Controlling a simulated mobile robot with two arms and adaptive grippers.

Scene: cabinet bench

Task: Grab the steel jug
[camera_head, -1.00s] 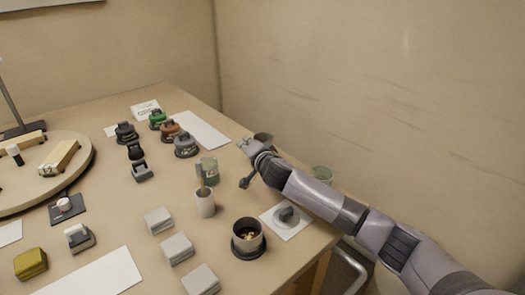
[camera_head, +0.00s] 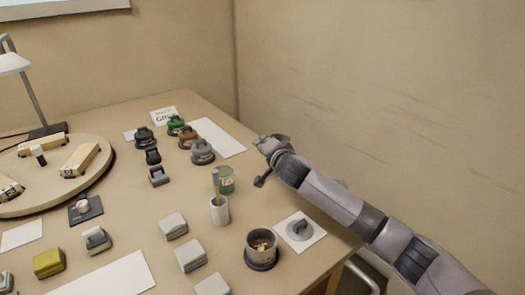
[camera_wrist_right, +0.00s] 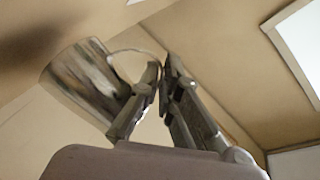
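The steel jug (camera_wrist_right: 86,82) fills the left of the right wrist view, tilted in that picture, with its thin curved handle running to my right gripper (camera_wrist_right: 164,68). The fingertips are close together around the handle, and the gripper looks shut on it. In the head view my right gripper (camera_head: 266,147) is beyond the green tin, near the right wall. Only a small dark part of the jug (camera_head: 284,139) shows there, mostly hidden behind the gripper. I cannot tell how far the jug is above the bench. My left gripper is not in view.
The bench (camera_head: 130,215) holds a green tin (camera_head: 226,180), a white cup with a brush (camera_head: 219,211), a dark pot (camera_head: 262,247) and a grey lidded item on a white card (camera_head: 300,230). Several stamp-like blocks stand at the middle and back. A round board (camera_head: 30,195) is left.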

